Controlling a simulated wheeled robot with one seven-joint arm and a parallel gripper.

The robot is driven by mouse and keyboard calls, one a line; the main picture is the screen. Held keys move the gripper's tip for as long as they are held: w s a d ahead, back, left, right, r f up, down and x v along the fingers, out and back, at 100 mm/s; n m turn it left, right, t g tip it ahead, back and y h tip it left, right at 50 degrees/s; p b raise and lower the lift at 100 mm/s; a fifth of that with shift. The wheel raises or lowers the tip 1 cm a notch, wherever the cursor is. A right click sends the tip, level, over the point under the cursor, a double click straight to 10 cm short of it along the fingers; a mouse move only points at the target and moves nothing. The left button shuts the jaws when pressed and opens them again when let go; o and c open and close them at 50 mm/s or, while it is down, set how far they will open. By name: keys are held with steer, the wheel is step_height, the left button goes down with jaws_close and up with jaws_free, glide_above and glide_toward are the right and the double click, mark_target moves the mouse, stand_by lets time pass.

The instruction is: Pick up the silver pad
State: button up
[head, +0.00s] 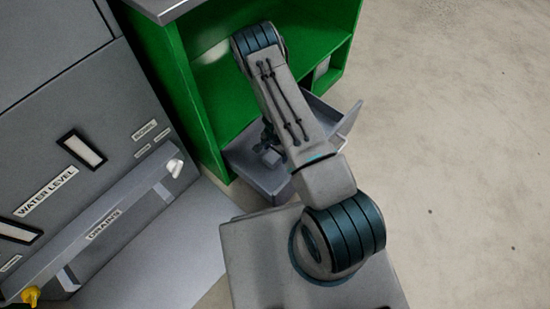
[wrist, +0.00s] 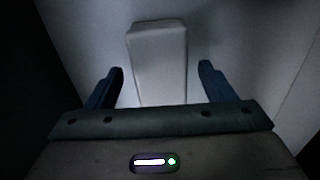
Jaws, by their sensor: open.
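A pale grey oblong block with a tapered shape, which looks like the silver pad (wrist: 157,45), lies ahead of my gripper (wrist: 160,68) in the wrist view. My gripper is open, with one blue finger on each side of the block and a gap on both sides. The block's near end is hidden behind the gripper's body. In the head view my arm reaches down over an open grey drawer (head: 256,177). The arm hides much of the drawer's inside, and I cannot make out the pad there.
The drawer is at a green cabinet (head: 186,95). A grey machine (head: 60,120) with labels and a handle bar stands at the left. Pale walls or surfaces flank the block in the wrist view. The floor (head: 450,150) at the right is clear.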

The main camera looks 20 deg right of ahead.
steer(key=shift+f, duration=0.8)
steer(key=c, duration=1.2)
steer(key=shift+r, duration=0.15)
